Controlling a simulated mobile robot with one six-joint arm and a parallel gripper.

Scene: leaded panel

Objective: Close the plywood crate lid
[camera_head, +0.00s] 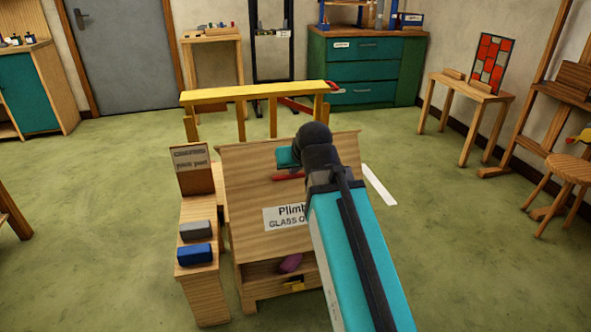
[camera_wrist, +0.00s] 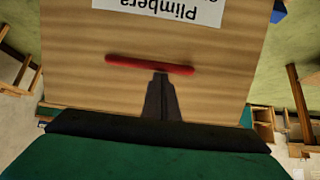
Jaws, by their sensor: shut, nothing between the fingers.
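The plywood crate lid (camera_head: 255,190) stands open and tilted above the crate (camera_head: 262,292). It has a white "Plimbers GLASS" label (camera_head: 284,217) and a red bar (camera_head: 288,177), which also shows in the wrist view (camera_wrist: 125,62). A gap shows between lid and crate front, with a purple item (camera_head: 291,263) inside and a yellow latch (camera_head: 293,284) on the front. My gripper (camera_wrist: 161,74) is shut and empty, its fingertips at the middle of the red bar; I cannot tell whether they touch it. My arm hides the lid's right part in the head view.
A narrow wooden bench (camera_head: 203,294) stands left of the crate with a grey block (camera_head: 195,230), a blue block (camera_head: 194,254) and a sign (camera_head: 190,157). A yellow-topped trestle (camera_head: 250,93) is behind.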

